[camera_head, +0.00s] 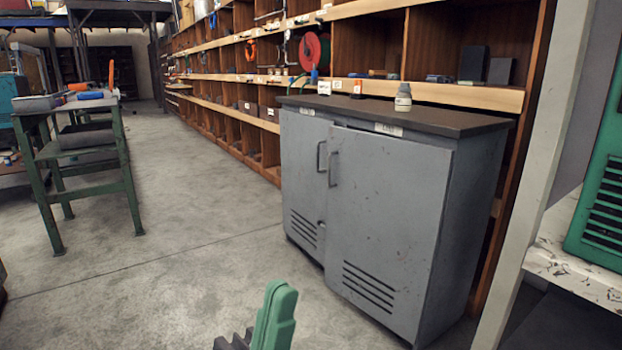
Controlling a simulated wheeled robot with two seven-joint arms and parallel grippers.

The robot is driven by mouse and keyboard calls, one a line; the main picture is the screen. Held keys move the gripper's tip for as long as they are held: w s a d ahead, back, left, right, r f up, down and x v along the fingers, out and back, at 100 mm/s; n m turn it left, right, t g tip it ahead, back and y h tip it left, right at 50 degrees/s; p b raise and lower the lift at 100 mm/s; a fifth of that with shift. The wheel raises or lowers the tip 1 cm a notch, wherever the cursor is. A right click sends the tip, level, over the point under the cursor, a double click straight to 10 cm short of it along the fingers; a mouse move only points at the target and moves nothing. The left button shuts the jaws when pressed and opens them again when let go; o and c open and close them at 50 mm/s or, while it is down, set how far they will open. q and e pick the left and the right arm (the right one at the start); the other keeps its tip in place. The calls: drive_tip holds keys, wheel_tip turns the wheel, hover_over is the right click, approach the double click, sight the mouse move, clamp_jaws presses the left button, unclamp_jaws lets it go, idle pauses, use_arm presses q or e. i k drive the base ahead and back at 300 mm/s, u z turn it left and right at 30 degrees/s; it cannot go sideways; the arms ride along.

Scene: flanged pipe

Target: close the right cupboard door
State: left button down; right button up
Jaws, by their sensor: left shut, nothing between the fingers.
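The grey cupboard stands against the shelves right of centre, under a dark top. Its right door (388,220) has a bar handle (333,168) near its left edge and vent slots low down. The door looks slightly ajar: its handle-side edge stands a little forward, with a dark gap under the top. The left door (304,180) looks flush, with its own handle (320,157). My left gripper (275,292) shows as green fingers at the bottom edge, shut and empty, in front of the cupboard and apart from the door. My right gripper is out of view.
A small bottle (403,97) stands on the cupboard top. Wooden shelving (225,92) runs along the back. A green-legged workbench (80,160) stands at left. A white post (540,170) and a green slatted thing (600,205) are at right. The floor before the cupboard is clear.

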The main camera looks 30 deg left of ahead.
sight(386, 196)
drive_tip(key=u, duration=0.7)
drive_tip(key=i, duration=0.65)
drive_tip(key=u, duration=0.55)
drive_tip(key=i, duration=0.95)
drive_tip(key=z, duration=0.95)
drive_tip(key=i, duration=0.45)
drive_tip(key=z, duration=0.45)
